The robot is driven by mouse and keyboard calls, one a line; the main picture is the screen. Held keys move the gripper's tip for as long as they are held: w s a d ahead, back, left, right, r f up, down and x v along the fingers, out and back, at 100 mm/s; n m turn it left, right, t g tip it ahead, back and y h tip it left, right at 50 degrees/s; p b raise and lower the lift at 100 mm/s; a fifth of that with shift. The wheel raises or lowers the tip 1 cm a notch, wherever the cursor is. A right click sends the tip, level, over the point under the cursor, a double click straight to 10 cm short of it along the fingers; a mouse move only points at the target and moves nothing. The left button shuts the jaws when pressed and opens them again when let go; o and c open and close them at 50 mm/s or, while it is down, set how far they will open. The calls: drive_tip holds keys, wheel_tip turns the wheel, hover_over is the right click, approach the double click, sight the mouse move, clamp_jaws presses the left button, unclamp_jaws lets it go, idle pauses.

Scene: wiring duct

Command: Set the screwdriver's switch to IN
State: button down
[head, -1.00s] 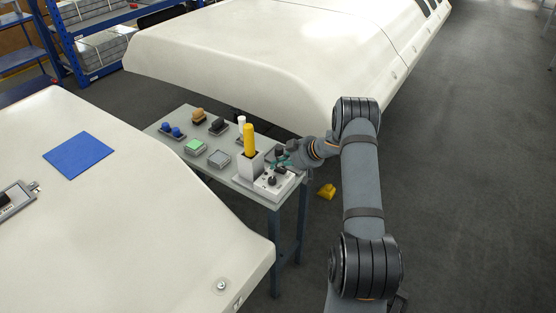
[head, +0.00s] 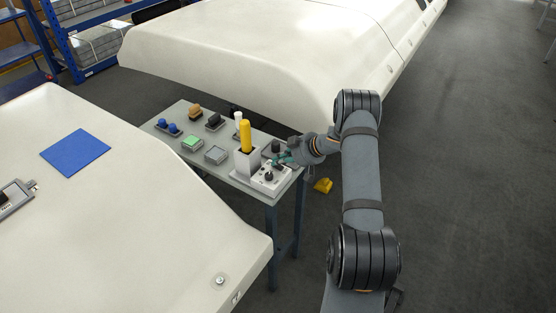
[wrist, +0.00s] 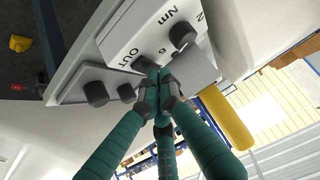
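The screwdriver with a yellow handle (head: 246,136) stands upright in a grey holder on the small table; its handle also shows in the wrist view (wrist: 228,118). In front of it is a white control box (head: 271,179) with black knobs; its face in the wrist view (wrist: 137,32) reads OUT, 6, 2 and Nm. A small dark part (wrist: 147,62), perhaps the switch, sits beside OUT, partly hidden by my fingertips. My gripper (wrist: 160,84) has its teal fingers drawn together right at the box face. I cannot tell whether they pinch the switch. The word IN is not visible.
The grey table (head: 226,170) also holds a green button box (head: 191,142), a grey one (head: 216,154), blue knobs (head: 167,126) and black and orange pieces. White body panels stand on both sides. A yellow object (head: 323,185) lies on the floor.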

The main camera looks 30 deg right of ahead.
sight(280, 168)
drive_tip(key=r+p, duration=0.4)
drive_tip(key=r, duration=0.1)
drive_tip(key=shift+s+d, duration=0.15)
drive_tip(key=shift+s, duration=0.1)
drive_tip(key=shift+s+d+b, duration=0.6)
drive_tip(key=shift+s+b, duration=0.15)
drive_tip(key=v, duration=0.7)
drive_tip(key=shift+s+b, duration=0.35)
drive_tip(key=shift+s, duration=0.15)
drive_tip(key=shift+d+f, duration=0.1)
drive_tip(key=shift+f, duration=0.05)
drive_tip(key=shift+w+a+r+t+y+b, duration=0.35)
drive_tip(key=shift+t+b, duration=0.25)
drive_tip(key=shift+b, duration=3.4)
